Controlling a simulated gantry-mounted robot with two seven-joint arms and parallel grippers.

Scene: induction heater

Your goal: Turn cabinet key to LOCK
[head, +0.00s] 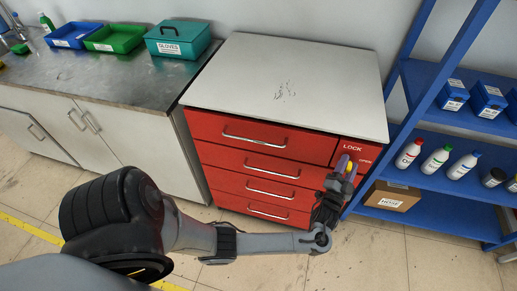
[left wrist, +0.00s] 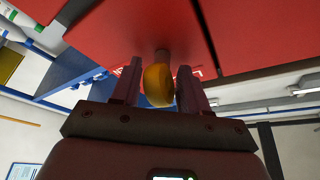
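The red cabinet (head: 222,155) has a white top and stands against the wall. Its upper right panel carries the labels LOCK (head: 352,147) and OPEN (head: 365,160). The yellow cabinet key (head: 351,168) sits on this panel, partly hidden by my left gripper (head: 343,172). In the left wrist view the rounded orange-yellow key (left wrist: 157,86) is between the two fingers of my left gripper (left wrist: 158,88). A gap shows on the key's left side; the right finger is very near it, and I cannot tell whether they touch. The key's pointing direction is unclear. My right gripper is out of view.
A blue shelf (head: 430,145) with bottles and a cardboard box (head: 392,197) stands close on the cabinet's right. A metal counter (head: 105,78) with blue, green and teal bins is on the left.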

